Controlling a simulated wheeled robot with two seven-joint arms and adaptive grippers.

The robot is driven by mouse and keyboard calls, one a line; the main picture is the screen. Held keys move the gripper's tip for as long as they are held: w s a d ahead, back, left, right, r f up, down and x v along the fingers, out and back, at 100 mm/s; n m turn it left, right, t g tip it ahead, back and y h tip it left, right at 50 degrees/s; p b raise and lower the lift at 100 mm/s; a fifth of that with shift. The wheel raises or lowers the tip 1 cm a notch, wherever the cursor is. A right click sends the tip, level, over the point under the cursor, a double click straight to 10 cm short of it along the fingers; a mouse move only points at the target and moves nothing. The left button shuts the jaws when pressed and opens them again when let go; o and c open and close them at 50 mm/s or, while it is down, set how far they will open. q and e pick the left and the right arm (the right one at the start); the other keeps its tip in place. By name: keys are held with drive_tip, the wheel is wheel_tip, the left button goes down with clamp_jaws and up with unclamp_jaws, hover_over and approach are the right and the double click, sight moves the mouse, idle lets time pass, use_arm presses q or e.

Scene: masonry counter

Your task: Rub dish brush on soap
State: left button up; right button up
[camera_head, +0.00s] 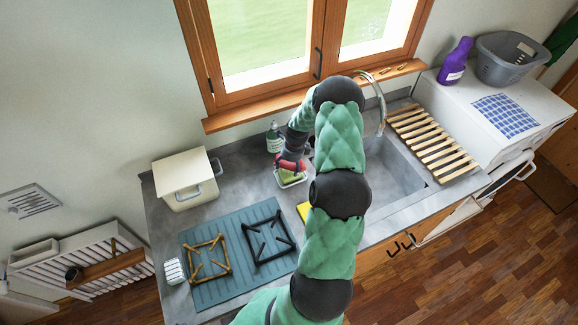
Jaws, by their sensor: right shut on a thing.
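My right gripper (289,160) is over the counter in front of the window, pointing down. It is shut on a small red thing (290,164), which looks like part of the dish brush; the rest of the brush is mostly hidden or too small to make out. Right below it is a small pale dish with green soap (289,177) in it. The brush is very close above the soap, but I cannot tell whether they touch. My left gripper is not in view.
A green-labelled bottle (273,138) stands just behind the soap. A yellow sponge (303,211) lies partly behind my arm. The sink (395,170) with a wooden rack (432,141) is to the right. A blue-grey mat (213,291) with two trivets and a cream box (185,178) are to the left.

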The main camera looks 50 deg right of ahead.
drive_tip(key=shift+r+p, duration=1)
drive_tip(key=shift+r, duration=1.25)
drive_tip(key=shift+s+f, duration=0.1)
